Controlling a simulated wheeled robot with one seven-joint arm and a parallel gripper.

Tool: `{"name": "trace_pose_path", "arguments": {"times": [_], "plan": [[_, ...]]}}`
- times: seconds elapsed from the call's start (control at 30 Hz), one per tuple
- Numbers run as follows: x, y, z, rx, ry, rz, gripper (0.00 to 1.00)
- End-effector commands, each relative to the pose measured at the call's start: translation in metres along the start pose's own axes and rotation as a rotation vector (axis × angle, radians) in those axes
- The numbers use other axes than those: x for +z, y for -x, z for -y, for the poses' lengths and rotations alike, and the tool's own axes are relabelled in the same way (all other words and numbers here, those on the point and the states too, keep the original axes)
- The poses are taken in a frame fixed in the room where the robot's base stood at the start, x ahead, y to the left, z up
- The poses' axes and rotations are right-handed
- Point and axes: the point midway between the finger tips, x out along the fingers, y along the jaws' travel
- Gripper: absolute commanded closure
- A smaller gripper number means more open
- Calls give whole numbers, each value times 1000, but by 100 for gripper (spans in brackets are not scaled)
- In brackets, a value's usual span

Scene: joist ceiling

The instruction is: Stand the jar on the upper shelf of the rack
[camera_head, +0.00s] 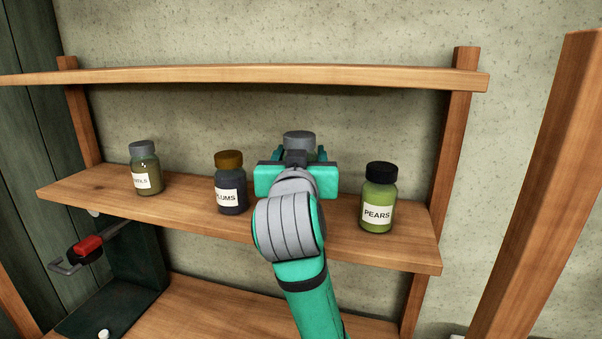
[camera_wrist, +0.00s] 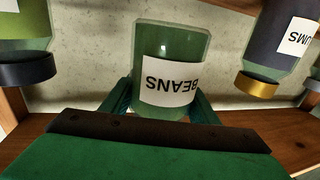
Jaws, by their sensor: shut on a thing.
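My gripper (camera_head: 296,160) is shut on a green jar with a grey lid (camera_head: 299,139), in front of the rack's middle board (camera_head: 105,193). In the wrist view, which is upside down, the jar (camera_wrist: 170,42) sits between the fingers (camera_wrist: 160,108), its label reading BEANS. The jar looks upright. My gripper hides its lower part in the head view, so I cannot tell whether it touches the board. The rack's top board (camera_head: 250,75) runs above and bears nothing that I see.
On the middle board stand a plums jar (camera_head: 230,182) close left of my gripper, a pears jar (camera_head: 378,200) to the right, and a greenish jar (camera_head: 145,168) far left. A red-handled clamp (camera_head: 86,250) is at lower left. A wooden post (camera_head: 550,190) stands at right.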

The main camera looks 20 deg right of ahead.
Motion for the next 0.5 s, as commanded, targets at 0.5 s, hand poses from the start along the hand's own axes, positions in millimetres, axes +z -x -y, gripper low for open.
{"name": "trace_pose_path", "arguments": {"times": [0.5], "plan": [[43,-11,-4,-6,0,1,100]]}}
